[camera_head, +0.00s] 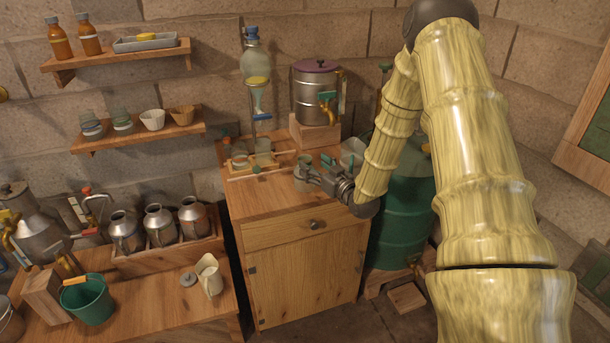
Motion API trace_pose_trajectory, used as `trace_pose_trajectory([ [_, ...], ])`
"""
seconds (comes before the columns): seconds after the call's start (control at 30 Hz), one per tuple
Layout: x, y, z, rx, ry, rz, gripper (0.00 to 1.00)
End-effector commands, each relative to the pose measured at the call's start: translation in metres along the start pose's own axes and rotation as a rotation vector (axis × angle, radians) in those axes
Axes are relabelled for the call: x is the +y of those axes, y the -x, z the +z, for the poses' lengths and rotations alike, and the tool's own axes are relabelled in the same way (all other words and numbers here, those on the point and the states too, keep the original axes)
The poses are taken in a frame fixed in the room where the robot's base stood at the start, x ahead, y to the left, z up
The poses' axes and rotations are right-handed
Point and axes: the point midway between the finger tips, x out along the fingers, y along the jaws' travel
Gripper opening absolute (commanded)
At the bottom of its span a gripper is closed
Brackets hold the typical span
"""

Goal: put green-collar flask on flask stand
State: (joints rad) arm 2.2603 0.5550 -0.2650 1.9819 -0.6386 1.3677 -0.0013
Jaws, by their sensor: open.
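My gripper (312,172) is open, low over the right side of the wooden cabinet top (256,200). A small greyish vessel with a greenish upper part (304,161) stands right at its fingers; it may be the green-collar flask. I cannot tell whether the fingers touch it. A low wooden rack (256,172) at the cabinet's left holds small glass vessels; it may be the flask stand. A glass with a greenish band (122,121) is on the lower wall shelf, beside one with a blue band (91,126).
A glass separator (255,62) on a thin stand rises behind the rack. A metal urn (317,93) stands on a wooden block behind my gripper. A green barrel (400,212) is at the right. The cabinet top's front left is clear.

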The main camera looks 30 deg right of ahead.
Motion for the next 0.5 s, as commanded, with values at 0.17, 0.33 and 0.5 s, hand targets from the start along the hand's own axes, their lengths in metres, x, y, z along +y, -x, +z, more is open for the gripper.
trace_pose_trajectory([
  [0.17,-0.001,-0.009,0.0,-0.001,-0.001,-0.001,0.67],
  [0.33,0.0,-0.028,-0.002,-0.001,0.0,-0.001,0.67],
  [0.5,0.0,-0.049,0.0,-0.002,0.0,0.0,0.67],
])
